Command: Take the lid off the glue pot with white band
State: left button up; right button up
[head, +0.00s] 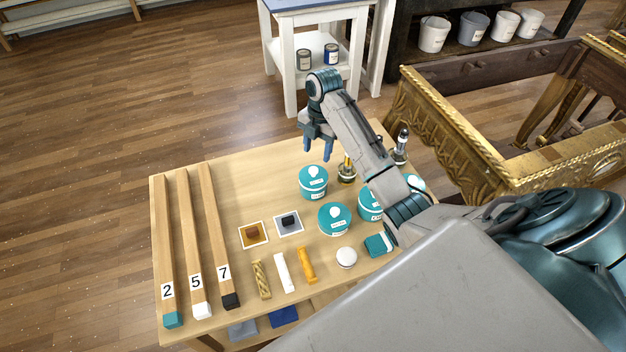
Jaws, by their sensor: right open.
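Several glue pots with teal lids stand on the wooden table (270,176). One pot (313,182) is at the back, another (334,219) is nearer the front, and a third (370,204) is partly hidden by my right arm. A further teal lid (415,183) shows behind the arm. Each clear lid has a white knob or mark. I cannot tell which pot has the white band. My right gripper (319,152) is open and empty, fingers pointing down, apart from and just behind the back pot in the picture. My left gripper is out of view.
Numbered wooden bars (187,250) lie at the left. Two sample squares (253,235), short sticks (284,272), a white round piece (346,257) and a teal block (379,245) lie in front. A brass-coloured jar (346,170) stands by the gripper. The gilt console (450,130) is at right.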

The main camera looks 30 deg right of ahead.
aim_at(313, 169)
jog(key=shift+a+f, duration=0.1)
jog(key=shift+f, duration=0.55)
jog(key=shift+s+a+f+b, duration=0.1)
jog(key=shift+f+b, duration=0.1)
jog(key=shift+b, duration=0.2)
jog(key=f, duration=0.2)
jog(key=a+f+b, duration=0.1)
jog(key=shift+s+f, duration=0.15)
jog(key=shift+f, duration=0.5)
jog(key=shift+c, duration=1.3)
jog(key=c, duration=0.7)
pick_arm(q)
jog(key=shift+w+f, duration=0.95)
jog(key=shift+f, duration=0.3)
pick_arm(e)
jog(key=shift+c, duration=0.5)
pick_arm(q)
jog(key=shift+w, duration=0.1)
